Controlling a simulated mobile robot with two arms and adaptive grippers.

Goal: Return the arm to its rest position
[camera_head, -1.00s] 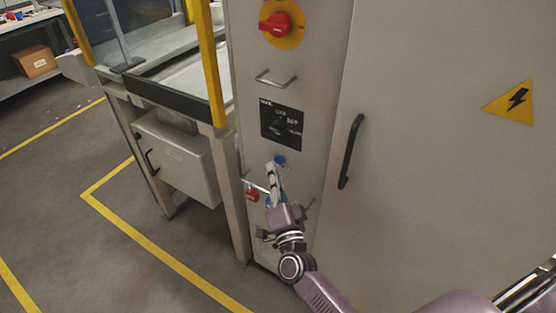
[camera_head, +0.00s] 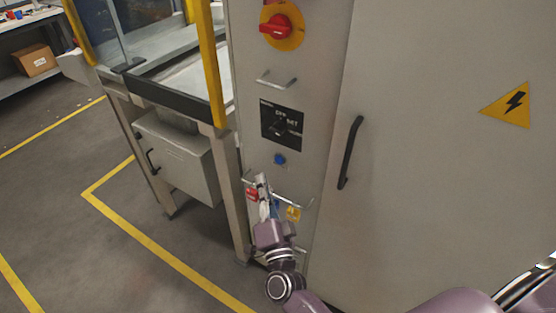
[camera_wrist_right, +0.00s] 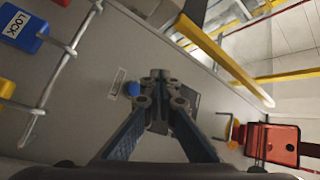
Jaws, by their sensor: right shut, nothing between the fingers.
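My right gripper (camera_head: 262,183) is in front of the lower part of the grey cabinet's narrow panel, below a blue button (camera_head: 280,160). It is shut and empty. In the right wrist view its fingertips (camera_wrist_right: 160,76) meet in the middle, and the blue button (camera_wrist_right: 133,89) shows just left of them. My right arm comes up from the bottom of the head view. My left gripper does not show in either view.
A handle rail by the gripper carries a red padlock (camera_head: 251,194) and a yellow padlock (camera_head: 293,213). A blue padlock marked LOCK (camera_wrist_right: 24,27) hangs in the wrist view. Above are a black selector plate (camera_head: 271,112) and a red rotary switch (camera_head: 276,26). Open floor lies left.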

